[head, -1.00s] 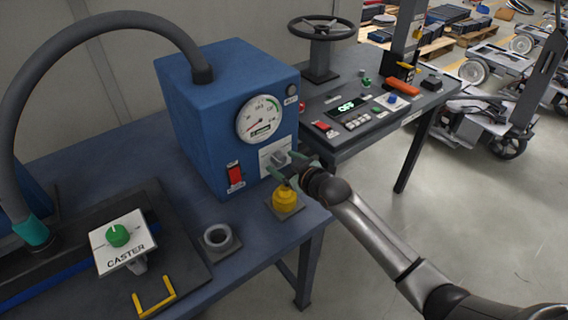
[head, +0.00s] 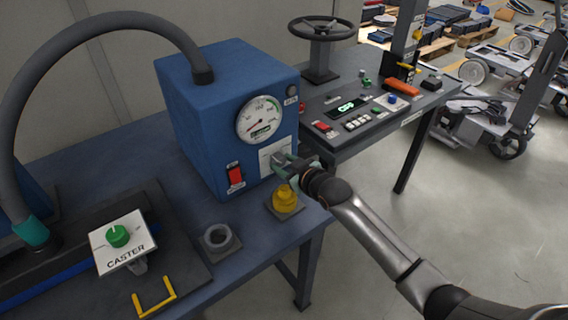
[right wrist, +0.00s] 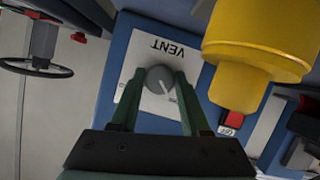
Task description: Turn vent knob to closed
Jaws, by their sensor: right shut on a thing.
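The vent knob (right wrist: 160,79) is a round grey knob with a pale pointer mark. It sits on a white plate (right wrist: 139,104) lettered VENT, which appears upside down in the right wrist view. The plate is on the front of a blue box (head: 205,130). My right gripper (right wrist: 157,84) is shut on the knob, with one green finger on each side. In the head view my right gripper (head: 281,162) reaches the plate from the right and hides much of the knob. The pointer mark slants to the lower right in the wrist view. My left gripper is not in view.
A yellow knob-like part (head: 285,200) stands just below my right gripper. A red switch (head: 235,176) and a gauge (head: 260,120) are on the same box face. A caster sign (head: 124,242) and a grey ring (head: 218,238) are to the left.

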